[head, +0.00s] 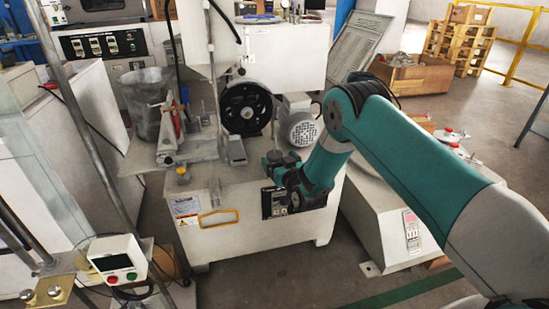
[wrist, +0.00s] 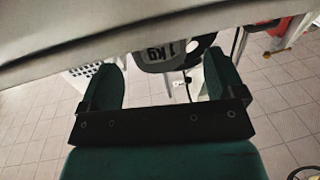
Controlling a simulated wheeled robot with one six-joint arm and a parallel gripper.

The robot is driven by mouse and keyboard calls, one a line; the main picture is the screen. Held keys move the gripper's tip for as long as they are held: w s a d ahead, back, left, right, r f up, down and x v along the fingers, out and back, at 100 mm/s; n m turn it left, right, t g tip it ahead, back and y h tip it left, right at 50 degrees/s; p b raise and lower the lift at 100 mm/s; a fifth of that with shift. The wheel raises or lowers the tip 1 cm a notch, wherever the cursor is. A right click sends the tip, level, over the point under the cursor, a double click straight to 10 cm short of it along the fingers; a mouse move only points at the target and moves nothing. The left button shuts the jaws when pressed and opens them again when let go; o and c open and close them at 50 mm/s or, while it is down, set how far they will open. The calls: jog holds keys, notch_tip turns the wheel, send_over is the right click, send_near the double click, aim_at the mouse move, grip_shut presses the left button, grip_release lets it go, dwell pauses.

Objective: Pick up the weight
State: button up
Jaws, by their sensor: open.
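In the head view my gripper (head: 281,160) is at the front edge of the white machine's top. The weight cannot be made out clearly there.
The white machine (head: 262,235) carries a black wheel (head: 246,108), a grey motor (head: 299,128) and a metal bucket (head: 148,100). A control box (head: 117,259) stands at lower left. Another low white machine (head: 385,225) is at right. Tiled floor shows in the wrist view.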

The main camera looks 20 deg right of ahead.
aim_at(278, 158)
jog(key=w, duration=0.2)
jog(key=b, duration=0.1)
jog(key=shift+w+a+f, duration=0.25)
jog(key=shift+w, duration=0.15)
jog(key=shift+w+r, duration=0.1)
jog(key=shift+w, duration=0.35)
jog(key=c, duration=1.4)
jog(key=shift+r, duration=0.25)
grip_shut()
